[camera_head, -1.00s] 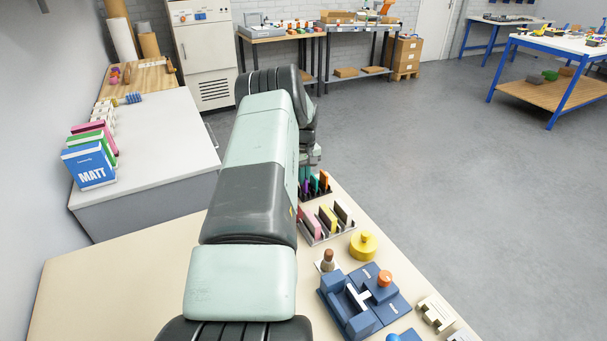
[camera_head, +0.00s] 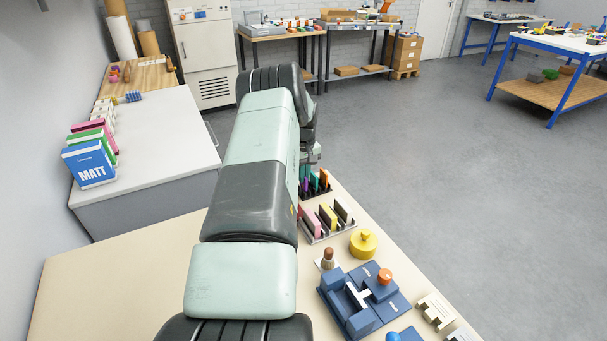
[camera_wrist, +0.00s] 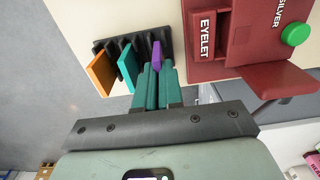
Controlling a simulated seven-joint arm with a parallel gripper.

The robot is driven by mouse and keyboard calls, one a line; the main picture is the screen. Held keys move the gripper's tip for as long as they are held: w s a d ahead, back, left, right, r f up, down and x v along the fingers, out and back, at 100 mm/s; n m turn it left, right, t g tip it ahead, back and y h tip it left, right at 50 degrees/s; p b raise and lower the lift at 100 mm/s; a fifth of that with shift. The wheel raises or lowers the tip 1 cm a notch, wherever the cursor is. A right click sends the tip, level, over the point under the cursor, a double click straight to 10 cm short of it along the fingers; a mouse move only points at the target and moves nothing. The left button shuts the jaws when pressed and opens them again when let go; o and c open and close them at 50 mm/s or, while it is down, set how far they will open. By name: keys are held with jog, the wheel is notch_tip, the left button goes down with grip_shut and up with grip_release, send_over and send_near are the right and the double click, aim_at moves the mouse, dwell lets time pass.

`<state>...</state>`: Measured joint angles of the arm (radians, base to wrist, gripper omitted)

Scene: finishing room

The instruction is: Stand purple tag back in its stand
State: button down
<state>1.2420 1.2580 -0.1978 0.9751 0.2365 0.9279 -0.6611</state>
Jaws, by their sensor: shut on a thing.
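The purple tag (camera_wrist: 157,56) is between the tips of my gripper (camera_wrist: 156,74), which is shut on it, in the wrist view. It is at the right end of the black slotted stand (camera_wrist: 107,46). I cannot tell whether its lower edge is seated in a slot. An orange tag (camera_wrist: 100,75) and a teal tag (camera_wrist: 128,66) stand in the slots to the left. In the head view, the purple tag (camera_head: 306,184) shows as a sliver among the tags, and my arm hides part of the stand (camera_head: 319,193).
A dark red press marked EYELET (camera_wrist: 208,35) with a green knob (camera_wrist: 295,34) stands right of the stand. In the head view, a rack of pink, yellow and dark pieces (camera_head: 326,220), a yellow round piece (camera_head: 363,243) and a blue press (camera_head: 365,298) are nearer.

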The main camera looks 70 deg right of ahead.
jog(key=shift+f, duration=0.6)
jog(key=c, duration=1.5)
grip_release()
jog(key=shift+c, duration=0.2)
notch_tip(320, 180, up, 11)
